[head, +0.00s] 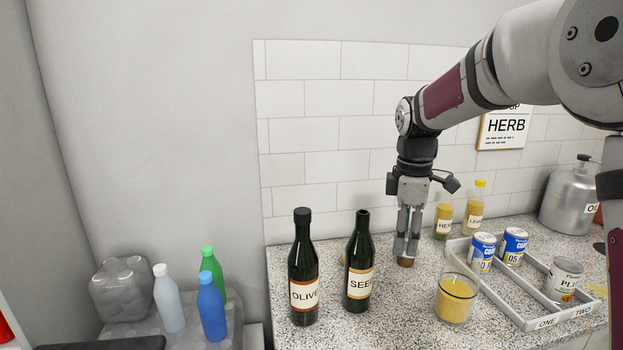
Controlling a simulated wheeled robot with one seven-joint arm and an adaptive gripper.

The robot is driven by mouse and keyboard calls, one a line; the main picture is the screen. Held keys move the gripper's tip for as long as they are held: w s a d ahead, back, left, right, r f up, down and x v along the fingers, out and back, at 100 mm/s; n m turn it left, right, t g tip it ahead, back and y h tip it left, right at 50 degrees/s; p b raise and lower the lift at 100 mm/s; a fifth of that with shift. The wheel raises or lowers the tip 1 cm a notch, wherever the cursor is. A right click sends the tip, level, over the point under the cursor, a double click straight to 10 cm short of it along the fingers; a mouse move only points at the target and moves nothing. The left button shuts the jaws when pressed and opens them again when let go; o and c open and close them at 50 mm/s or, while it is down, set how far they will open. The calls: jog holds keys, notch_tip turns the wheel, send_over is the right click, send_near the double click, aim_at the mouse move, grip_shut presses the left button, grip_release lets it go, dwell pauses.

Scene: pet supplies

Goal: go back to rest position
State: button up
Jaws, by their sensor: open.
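My gripper (406,248) points straight down over the speckled counter, to the right of the dark bottle labelled SEED. Its fingers are open and look close together from this angle. A small brown object (405,261), like a cork, is on the counter at the fingertips. I cannot tell whether the fingers touch it. My arm reaches in from the upper right, bent down at the wrist.
Dark bottles labelled OLIVE (303,270) and SEED (359,265) stand left of my gripper. A glass of yellow content (455,300) and a divided tray (515,318) with cans are right. Small yellow bottles (444,217) stand behind. The tiled wall (330,130) is close behind.

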jog(key=s+r+m+t, duration=0.1)
jog(key=s+r+m, duration=0.3)
jog(key=s, duration=0.5)
jog(key=s+r+m+t, duration=0.1)
jog(key=s+r+m, duration=0.25)
jog(key=s, duration=0.45)
jog(key=s+f+m, duration=0.2)
jog(key=s+m, duration=0.2)
jog(key=s, duration=0.4)
jog(key=s+f+m+t, duration=0.1)
jog(key=s+m, duration=0.3)
jog(key=s, duration=0.4)
jog(key=shift+d+f+p, duration=0.2)
jog(key=shift+f+p, duration=0.25)
